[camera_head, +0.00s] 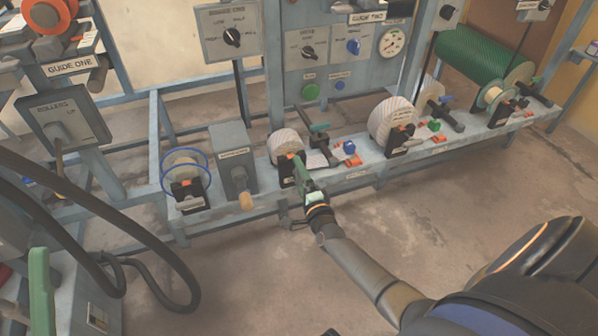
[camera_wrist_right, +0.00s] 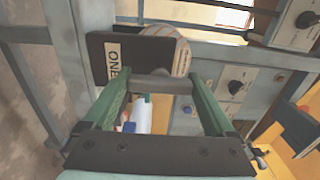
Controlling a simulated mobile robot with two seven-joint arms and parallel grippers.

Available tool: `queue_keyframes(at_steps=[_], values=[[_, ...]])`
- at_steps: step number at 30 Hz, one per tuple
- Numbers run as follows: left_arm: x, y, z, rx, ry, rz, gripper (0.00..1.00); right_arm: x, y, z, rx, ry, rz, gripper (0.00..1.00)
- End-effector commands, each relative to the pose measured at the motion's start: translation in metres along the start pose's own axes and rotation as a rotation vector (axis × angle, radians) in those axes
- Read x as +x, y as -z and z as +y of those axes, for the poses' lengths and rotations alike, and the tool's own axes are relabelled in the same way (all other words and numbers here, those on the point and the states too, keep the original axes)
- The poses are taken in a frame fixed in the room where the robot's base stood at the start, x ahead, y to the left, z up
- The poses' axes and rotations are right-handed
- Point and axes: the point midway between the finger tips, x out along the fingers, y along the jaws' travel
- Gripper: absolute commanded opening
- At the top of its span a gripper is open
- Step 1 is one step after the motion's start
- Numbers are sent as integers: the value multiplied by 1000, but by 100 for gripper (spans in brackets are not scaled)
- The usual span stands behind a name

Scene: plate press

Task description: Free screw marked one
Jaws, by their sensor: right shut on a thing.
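The screw marked one shows in the right wrist view as a grey bar (camera_wrist_right: 160,82) in front of a black block (camera_wrist_right: 112,62) with a cream "ONE" label. My right gripper (camera_wrist_right: 160,88) has its green fingers on either side of this bar and is shut on it. In the head view my right gripper (camera_head: 302,170) reaches up to the black block (camera_head: 286,172) below a pale roll (camera_head: 286,142) on the bench. The gripper hides most of the screw there.
A grey box with a wooden-knobbed lever (camera_head: 245,201) stands left of the gripper. Blue rings (camera_head: 186,160) stand farther left. A green-handled part (camera_head: 318,131) and a larger roll (camera_head: 392,120) are to the right. Black hoses (camera_head: 130,225) hang at left. The floor in front is clear.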

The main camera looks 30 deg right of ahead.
Motion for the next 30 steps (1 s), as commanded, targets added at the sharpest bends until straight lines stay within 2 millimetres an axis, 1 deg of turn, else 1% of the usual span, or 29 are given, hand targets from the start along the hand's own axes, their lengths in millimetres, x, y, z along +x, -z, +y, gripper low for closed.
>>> queue_keyframes(at_steps=[18,24,30], values=[[15,17,-10,-13,12,12,50,-1,0,0,-581,-4,0,34],[18,20,-12,-13,14,16,50,-1,0,1,-735,-3,-1,34],[20,23,-14,-7,15,19,50,-1,0,0,-849,-2,0,34]])
